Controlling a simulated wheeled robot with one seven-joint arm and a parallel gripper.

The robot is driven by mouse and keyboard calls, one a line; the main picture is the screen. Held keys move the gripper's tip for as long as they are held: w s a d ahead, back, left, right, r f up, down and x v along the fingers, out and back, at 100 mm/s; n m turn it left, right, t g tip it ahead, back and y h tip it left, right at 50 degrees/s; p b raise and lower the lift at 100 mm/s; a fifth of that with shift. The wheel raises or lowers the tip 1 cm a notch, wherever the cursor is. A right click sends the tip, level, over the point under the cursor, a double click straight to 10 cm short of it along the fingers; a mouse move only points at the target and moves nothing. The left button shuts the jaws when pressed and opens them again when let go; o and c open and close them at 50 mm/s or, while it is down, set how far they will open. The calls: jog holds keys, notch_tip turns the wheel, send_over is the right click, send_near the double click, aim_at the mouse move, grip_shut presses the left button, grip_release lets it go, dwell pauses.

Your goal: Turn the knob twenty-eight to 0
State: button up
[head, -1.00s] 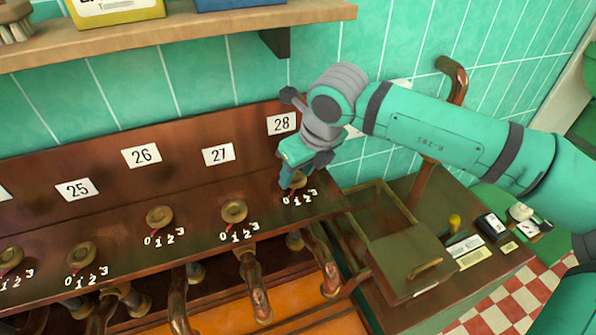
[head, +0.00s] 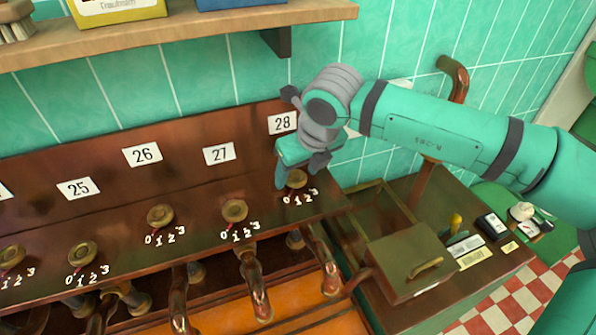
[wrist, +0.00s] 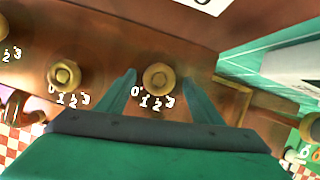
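Knob twenty-eight (head: 297,180) is a round brass knob on the copper-brown panel, under the white label 28 (head: 282,123). The white numbers 0 to 3 (head: 300,198) run along its front. Its pointer is too small to read surely. My gripper (head: 299,174) is at this knob, with its fingers apart. In the wrist view the knob (wrist: 158,78) shows between the two open green fingers of my gripper (wrist: 159,84), with a visible gap on each side. The fingers do not grip it.
Knob 27 (head: 234,210) and knob 26 (head: 159,216) stand to the left on the same panel. A wooden shelf (head: 180,35) with boxes hangs above. Copper pipes (head: 256,285) lie below. A lidded box (head: 408,262) stands to the right.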

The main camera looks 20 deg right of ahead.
jog(key=shift+s+r, duration=0.2)
jog(key=shift+r, duration=0.3)
jog(key=v, duration=0.4)
jog(key=shift+s+d, duration=0.15)
jog(key=shift+s, duration=0.15)
jog(key=s+d, duration=0.2)
jog(key=s, duration=0.9)
jog(key=shift+d+f, duration=0.1)
jog(key=shift+d, duration=0.1)
